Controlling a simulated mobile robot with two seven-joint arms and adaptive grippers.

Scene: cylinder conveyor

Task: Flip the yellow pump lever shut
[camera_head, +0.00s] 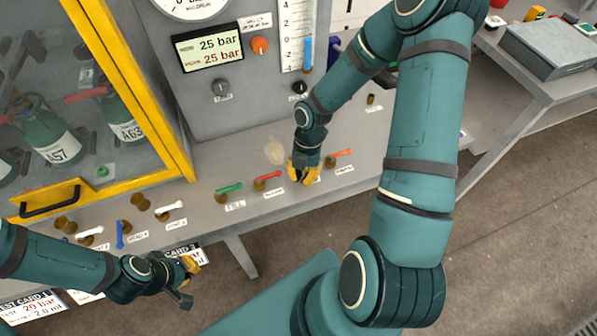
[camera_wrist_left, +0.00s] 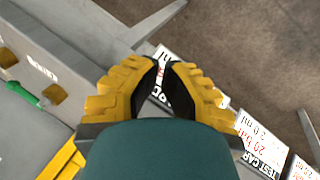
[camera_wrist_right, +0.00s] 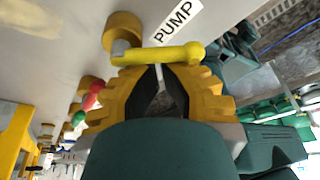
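The yellow pump lever (camera_wrist_right: 155,55) shows in the right wrist view, with its round brass base (camera_wrist_right: 121,32) at its left end and the PUMP label (camera_wrist_right: 178,22) beside it. The lever lies across the view just ahead of my right gripper (camera_wrist_right: 160,68). Those fingertips look brought together, behind the lever rather than around it; whether they touch it I cannot tell. In the head view my right gripper (camera_head: 303,177) is down at the bench and largely hides the lever. My left gripper (camera_head: 188,268) hangs before the bench front, fingertips together and empty.
A red lever (camera_head: 267,176) and a green lever (camera_head: 229,188) stand left of my right gripper, and an orange lever (camera_head: 340,153) to its right. A yellow-framed cabinet (camera_head: 140,85) is at left. The display (camera_head: 208,47) reads 25 bar.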

